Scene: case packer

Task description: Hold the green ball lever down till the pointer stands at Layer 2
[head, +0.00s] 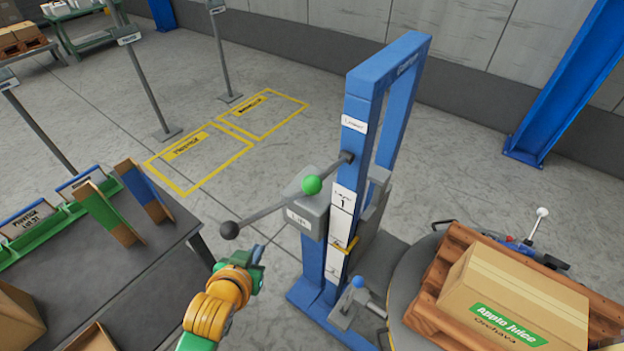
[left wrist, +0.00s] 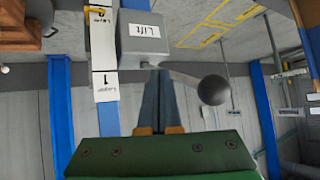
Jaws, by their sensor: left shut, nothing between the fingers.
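The green ball (head: 312,185) is in front of the blue lift frame (head: 370,85), just above the grey Lift box (head: 308,212); a short rod seems to run from it to the frame below the "Lower" label. The yellow pointer (head: 347,245) is on the white layer scale (head: 342,222), well below the "Layer 1" mark, near the lower label; its exact reading is too small to tell. My left gripper (head: 261,252) is shut and empty, left of and below the Lift box. In the left wrist view its fingers (left wrist: 160,75) point toward the Lift box. The green ball is not visible there.
A dark ball lever (head: 230,230) sticks out left from the Lift box, close above my left gripper. A blue-knobbed lever (head: 358,282) stands low by the frame. A pallet with an Apple Juice carton (head: 515,300) is at right. A dark table (head: 150,270) is at left.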

